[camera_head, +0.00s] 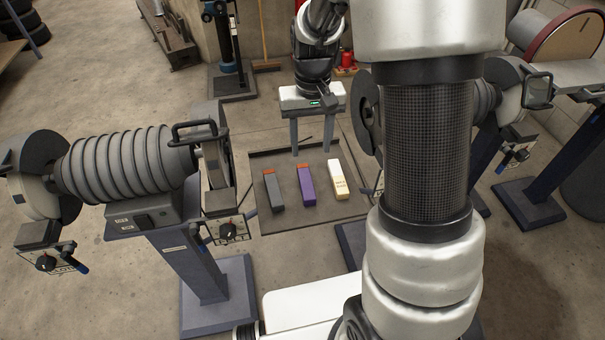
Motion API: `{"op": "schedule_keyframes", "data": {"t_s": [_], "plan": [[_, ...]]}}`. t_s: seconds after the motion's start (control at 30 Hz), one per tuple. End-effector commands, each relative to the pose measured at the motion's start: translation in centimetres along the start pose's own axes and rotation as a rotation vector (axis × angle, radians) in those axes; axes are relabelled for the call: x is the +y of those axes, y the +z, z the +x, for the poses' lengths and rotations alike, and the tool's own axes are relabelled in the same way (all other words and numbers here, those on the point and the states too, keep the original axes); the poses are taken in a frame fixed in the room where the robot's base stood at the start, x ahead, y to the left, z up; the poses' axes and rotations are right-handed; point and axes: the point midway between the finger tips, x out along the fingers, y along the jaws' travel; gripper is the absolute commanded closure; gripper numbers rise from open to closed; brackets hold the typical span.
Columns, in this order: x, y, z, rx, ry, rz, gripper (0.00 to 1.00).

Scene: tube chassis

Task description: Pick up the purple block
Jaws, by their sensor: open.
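The purple block (307,186) is long, with an orange end facing away from me. It lies in the middle of a row of three on a shallow dark-edged rectangular area (262,222). A grey block (274,192) with an orange end lies to its left, and a cream-white block (338,180) lies to its right, with gaps between them. My gripper (312,149) points down, its two fingers apart and nothing between them. In the picture it is just above the row, on the far side of the purple block. Its exact height is hard to tell.
A ribbed grey machine (128,165) on a blue pedestal (195,270) stands to the left. More machines on blue stands (545,200) are at the right. My arm hides part of the right side. A blue stand (230,75) and broom (263,35) are behind. Concrete floor (110,70) is open at back left.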

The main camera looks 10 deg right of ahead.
Motion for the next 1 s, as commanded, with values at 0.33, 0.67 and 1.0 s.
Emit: {"op": "schedule_keyframes", "data": {"t_s": [0.33, 0.67, 1.0], "plan": [[-0.1, 0.1, 7.5, -0.003, 0.0, 0.001, 0.52], [-0.2, 0.1, 10.3, -0.002, 0.0, -0.001, 0.52], [-0.6, 0.1, 14.4, -0.001, 0.0, -0.001, 0.52]]}}
